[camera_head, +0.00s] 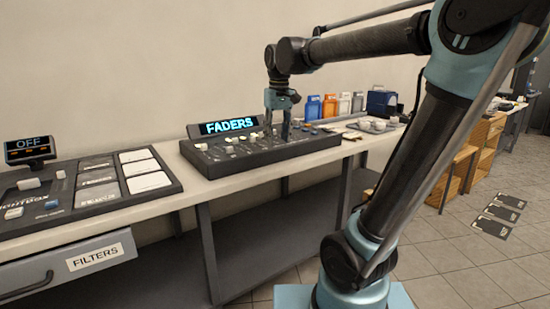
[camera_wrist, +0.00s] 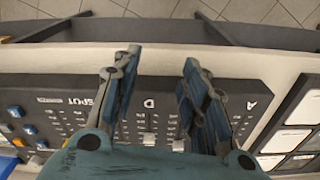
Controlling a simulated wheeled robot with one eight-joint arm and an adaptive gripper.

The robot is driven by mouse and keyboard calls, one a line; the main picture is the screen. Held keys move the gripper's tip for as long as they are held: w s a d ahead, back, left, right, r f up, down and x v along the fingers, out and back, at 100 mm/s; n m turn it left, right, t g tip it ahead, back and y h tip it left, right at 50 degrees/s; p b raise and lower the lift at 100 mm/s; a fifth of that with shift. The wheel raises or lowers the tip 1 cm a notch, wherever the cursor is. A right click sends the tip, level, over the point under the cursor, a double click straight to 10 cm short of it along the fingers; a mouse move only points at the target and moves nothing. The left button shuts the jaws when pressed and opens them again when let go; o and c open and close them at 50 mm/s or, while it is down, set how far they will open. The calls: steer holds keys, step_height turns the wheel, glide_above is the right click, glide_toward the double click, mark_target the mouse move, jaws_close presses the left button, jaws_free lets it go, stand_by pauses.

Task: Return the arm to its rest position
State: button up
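My gripper (camera_head: 285,132) points down over the dark fader console (camera_head: 215,160), which stands on the long bench below the lit "FADERS" display (camera_head: 228,127). My arm reaches across from the right and bends down at the wrist. In the wrist view, the two fingers of my gripper (camera_wrist: 160,65) are spread apart with nothing between them. The console (camera_wrist: 250,92), with fader knobs and the markings "SPOT", "D" and "A", lies behind the fingers there. I cannot tell whether the fingertips touch the console.
A panel with an "OFF" display (camera_head: 30,146) and pale tiles stands at left. A "FILTERS" drawer (camera_head: 95,257) is below it. Coloured upright boxes (camera_head: 329,106), a dark blue case (camera_head: 382,103) and cups stand farther along the bench. Grey tiled floor (camera_head: 435,285) lies in front.

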steer(key=s+d+f+m, duration=0.2)
steer(key=s+d+f, duration=0.7)
steer(key=f, duration=0.3)
steer(key=s+d+f+m+t, duration=0.1)
steer(key=s+d+f+m, duration=0.1)
steer(key=s+d+f, duration=0.7)
step_height(320, 180, down, 3)
steer(key=shift+d+f+m, duration=0.2)
steer(key=shift+d+m, duration=0.1)
steer(key=shift+d, duration=0.05)
steer(key=shift+w+f, duration=0.2)
steer(key=shift+w, duration=0.25)
